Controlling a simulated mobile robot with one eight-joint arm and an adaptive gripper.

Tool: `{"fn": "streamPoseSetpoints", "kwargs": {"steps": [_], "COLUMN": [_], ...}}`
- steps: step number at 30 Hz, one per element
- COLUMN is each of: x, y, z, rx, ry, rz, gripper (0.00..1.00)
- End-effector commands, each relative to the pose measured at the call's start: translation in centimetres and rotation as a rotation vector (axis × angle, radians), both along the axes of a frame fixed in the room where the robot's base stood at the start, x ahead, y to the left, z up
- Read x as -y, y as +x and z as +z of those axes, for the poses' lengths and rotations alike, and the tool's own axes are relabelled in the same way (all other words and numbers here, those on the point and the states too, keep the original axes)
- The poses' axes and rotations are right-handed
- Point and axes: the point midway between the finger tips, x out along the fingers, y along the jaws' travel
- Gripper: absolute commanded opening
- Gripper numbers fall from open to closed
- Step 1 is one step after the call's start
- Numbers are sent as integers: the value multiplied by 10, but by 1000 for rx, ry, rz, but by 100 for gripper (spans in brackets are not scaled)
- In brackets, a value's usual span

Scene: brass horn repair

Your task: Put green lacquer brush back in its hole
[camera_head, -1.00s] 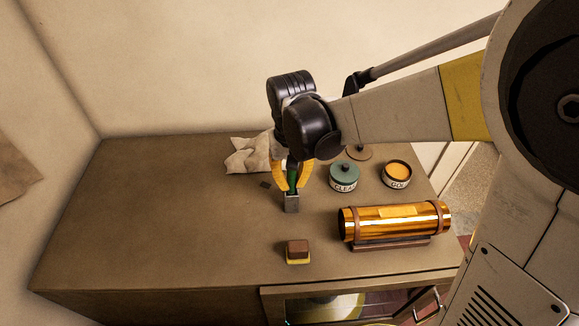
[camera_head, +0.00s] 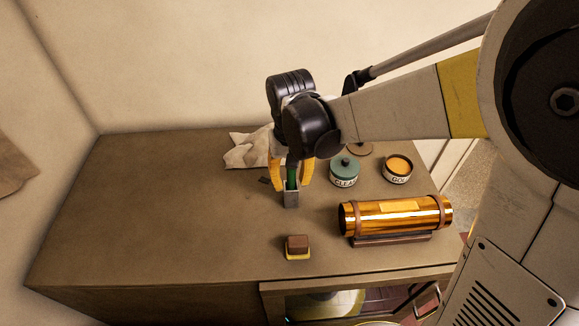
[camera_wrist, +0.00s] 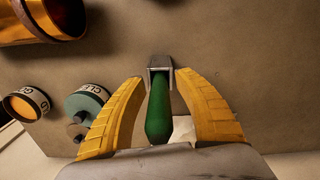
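The green lacquer brush (camera_head: 291,180) stands in a small grey metal holder (camera_head: 291,200) on the bench. In the wrist view its green handle (camera_wrist: 159,110) runs into the open top of the holder (camera_wrist: 160,63). The brush's lower end is hidden inside. My gripper (camera_head: 292,187) is over the holder with its yellow fingers spread on either side of the handle. In the wrist view, gaps show between both fingers and the handle, so nothing is held.
A green-lidded jar (camera_head: 344,173) and an open gold-filled jar (camera_head: 397,168) stand right of my gripper. A brass tube (camera_head: 395,217) lies on a cradle at front right. A brown block (camera_head: 297,246) sits in front, a crumpled cloth (camera_head: 246,152) behind. The bench's left side is clear.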

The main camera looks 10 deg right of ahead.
Motion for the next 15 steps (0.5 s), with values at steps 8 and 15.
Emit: {"fn": "streamPoseSetpoints", "kwargs": {"steps": [8, 15], "x": [0, -1], "y": [-1, -1], "z": [34, 88], "rx": [0, 0], "ry": [0, 0], "rz": [0, 0], "gripper": [38, 38]}}
